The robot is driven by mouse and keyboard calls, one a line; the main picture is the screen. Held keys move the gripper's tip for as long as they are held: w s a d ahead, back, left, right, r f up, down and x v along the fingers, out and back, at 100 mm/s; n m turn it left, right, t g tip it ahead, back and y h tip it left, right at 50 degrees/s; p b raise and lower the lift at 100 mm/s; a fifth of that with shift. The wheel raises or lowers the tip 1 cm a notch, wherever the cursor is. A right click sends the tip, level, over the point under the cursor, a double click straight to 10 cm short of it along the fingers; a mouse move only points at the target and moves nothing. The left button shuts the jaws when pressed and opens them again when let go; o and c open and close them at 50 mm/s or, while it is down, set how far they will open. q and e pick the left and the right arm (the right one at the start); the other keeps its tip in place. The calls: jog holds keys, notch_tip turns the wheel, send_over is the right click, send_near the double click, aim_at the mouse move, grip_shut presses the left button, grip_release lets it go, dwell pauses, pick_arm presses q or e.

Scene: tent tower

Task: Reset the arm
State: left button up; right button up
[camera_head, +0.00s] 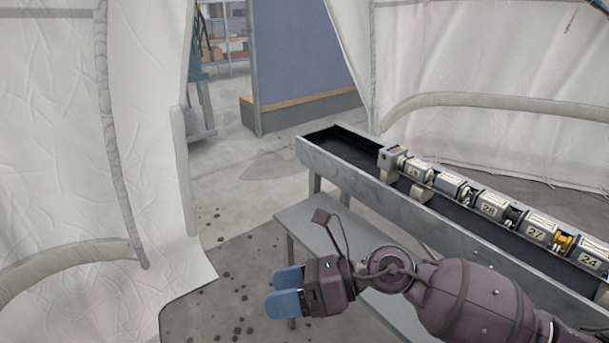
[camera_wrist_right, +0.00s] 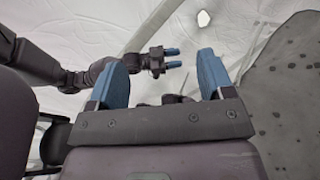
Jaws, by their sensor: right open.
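My right arm comes in from the lower right in the head view. Its gripper (camera_head: 281,291) points left, with blue fingers, over the floor in front of the grey bench. In the right wrist view the same gripper (camera_wrist_right: 162,72) has its two blue fingers wide apart with nothing between them. My left gripper (camera_wrist_right: 175,57) shows beyond them in that view, on a dark arm from the left. Its two blue fingers have a gap between them and hold nothing that I can see. The left gripper is outside the head view.
A long grey trough (camera_head: 395,206) on the right holds a row of numbered box-like units (camera_head: 492,206). A lower grey bench (camera_head: 310,224) runs along its front. White tent walls (camera_head: 60,130) stand on both sides. An opening shows a blue-grey partition (camera_head: 300,55) and open floor (camera_head: 235,165).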

jog(key=w+d+r+m+t, duration=0.2)
jog(key=w+d+m+t, duration=0.2)
jog(key=m+t, duration=0.6)
jog(key=w+d+r+m+t, duration=0.1)
jog(key=w+d+m+t, duration=0.35)
jog(key=m, duration=0.95)
jog(key=w+d+f+m+t+h, duration=0.1)
jog(key=d+f+m+t+h, duration=0.4)
jog(key=m, duration=0.5)
jog(key=s+d+f+m+g+h, duration=0.25)
jog(key=d+f+m+h, duration=0.2)
jog(key=f, duration=0.25)
jog(key=s+d+f+m+g+h, duration=0.1)
jog(key=s+d+f+m+h, duration=0.25)
jog(key=d+f+m, duration=0.3)
jog(key=s+d+f+m+g+h, duration=0.1)
jog(key=s+d+f, duration=0.2)
jog(key=s+f, duration=0.3)
jog(key=s+d+f+m+g+h, duration=0.1)
jog(key=s+d+f+m+g, duration=0.1)
jog(key=s+f, duration=0.4)
jog(key=s+d, duration=0.1)
jog(key=s, duration=0.3)
jog(key=shift+s+d+h, duration=0.15)
jog(key=shift+s+h, duration=0.1)
jog(key=shift+h, duration=0.15)
